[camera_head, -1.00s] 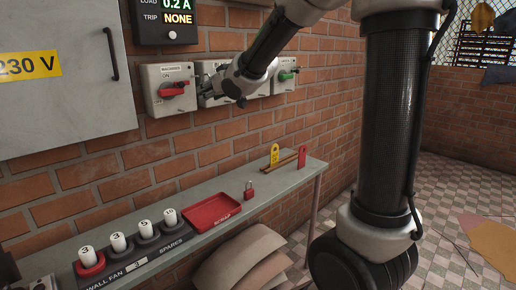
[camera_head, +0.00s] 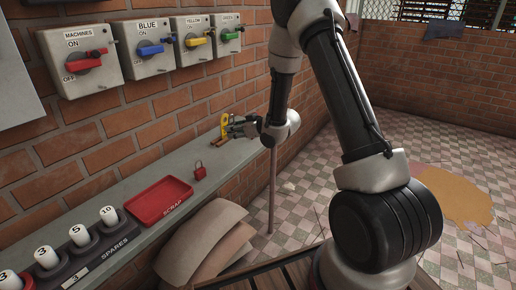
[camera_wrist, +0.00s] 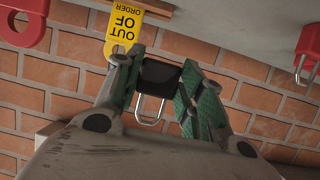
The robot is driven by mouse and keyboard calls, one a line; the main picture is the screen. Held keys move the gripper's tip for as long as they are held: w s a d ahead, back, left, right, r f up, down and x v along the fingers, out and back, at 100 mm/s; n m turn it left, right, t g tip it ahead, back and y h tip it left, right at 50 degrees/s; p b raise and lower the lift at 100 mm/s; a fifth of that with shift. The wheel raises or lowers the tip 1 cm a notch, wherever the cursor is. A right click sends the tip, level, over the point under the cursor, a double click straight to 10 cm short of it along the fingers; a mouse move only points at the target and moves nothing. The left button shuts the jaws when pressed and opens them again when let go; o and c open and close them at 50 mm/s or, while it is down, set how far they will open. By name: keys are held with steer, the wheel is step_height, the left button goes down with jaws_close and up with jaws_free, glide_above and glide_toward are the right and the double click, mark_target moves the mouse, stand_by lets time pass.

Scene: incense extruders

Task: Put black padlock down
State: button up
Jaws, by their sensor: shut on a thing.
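The black padlock (camera_wrist: 160,74) is between my gripper's green-padded fingers in the wrist view, its metal shackle toward the wrist. My gripper (camera_wrist: 155,82) is shut on its body. In the head view my gripper (camera_head: 232,128) is low at the far end of the grey shelf (camera_head: 133,176), beside the yellow tag (camera_head: 224,124). The padlock cannot be made out there. In the wrist view the yellow "OUT OF ORDER" tag (camera_wrist: 124,28) is close behind the left finger. I cannot tell whether the padlock touches the shelf.
A red padlock (camera_head: 200,171) stands on the shelf, left of my gripper. A red scrap tray (camera_head: 158,201) and a spares rack (camera_head: 98,246) are nearer. A red tag (camera_wrist: 25,22) shows in the wrist view. Switch boxes (camera_head: 140,64) hang on the brick wall above.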

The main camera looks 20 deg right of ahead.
steer(key=shift+w+r+n, duration=0.15)
steer(key=shift+r, duration=0.4)
steer(key=shift+w+r+n, duration=0.15)
steer(key=shift+r, duration=0.4)
glide_above(236, 155)
steer(key=shift+y, duration=0.3)
steer(key=f, duration=0.9)
steer(key=shift+s+f, duration=0.2)
steer(key=shift+f, duration=0.1)
steer(key=shift+f, duration=0.15)
steer(key=shift+f+g, duration=0.3)
steer(key=shift+f, duration=0.15)
steer(key=o, duration=1.1)
